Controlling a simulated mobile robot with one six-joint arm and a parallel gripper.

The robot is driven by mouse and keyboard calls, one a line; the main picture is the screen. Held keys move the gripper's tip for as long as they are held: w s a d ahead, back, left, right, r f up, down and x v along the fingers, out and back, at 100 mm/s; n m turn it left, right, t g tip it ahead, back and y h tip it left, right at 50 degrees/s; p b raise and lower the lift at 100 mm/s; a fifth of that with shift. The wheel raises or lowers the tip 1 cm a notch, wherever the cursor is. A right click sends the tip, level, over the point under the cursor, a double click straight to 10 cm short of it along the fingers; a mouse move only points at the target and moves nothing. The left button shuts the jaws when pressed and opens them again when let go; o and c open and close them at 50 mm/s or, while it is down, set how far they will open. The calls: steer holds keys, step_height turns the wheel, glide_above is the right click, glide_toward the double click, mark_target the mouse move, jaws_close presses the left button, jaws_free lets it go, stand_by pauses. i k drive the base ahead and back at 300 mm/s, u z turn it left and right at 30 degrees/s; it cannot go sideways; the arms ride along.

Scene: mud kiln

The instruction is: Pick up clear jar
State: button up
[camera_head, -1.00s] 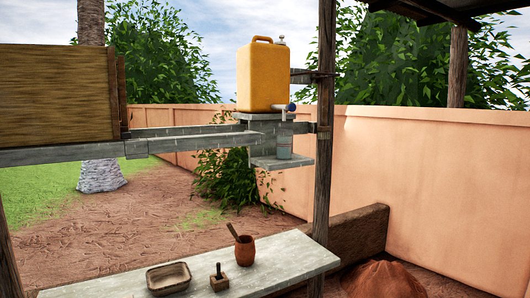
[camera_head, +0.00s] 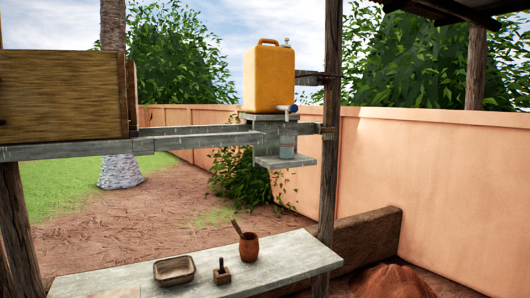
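The clear jar (camera_head: 288,147) stands upright on a small grey ledge (camera_head: 285,161) right of centre. My gripper is not in view.
A grey bench (camera_head: 290,262) in front holds a shallow tray (camera_head: 175,270), a small block with a handle (camera_head: 221,272) and a clay pot with a stick (camera_head: 249,246). A wooden post (camera_head: 329,150) stands right of the ledge. A wooden box (camera_head: 62,95) is at left.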

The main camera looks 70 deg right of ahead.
mark_target(287, 142)
steer(key=u, duration=0.8)
steer(key=i, duration=0.7)
steer(key=z, duration=3.75)
steer(key=i, duration=0.15)
steer(key=u, duration=1.35)
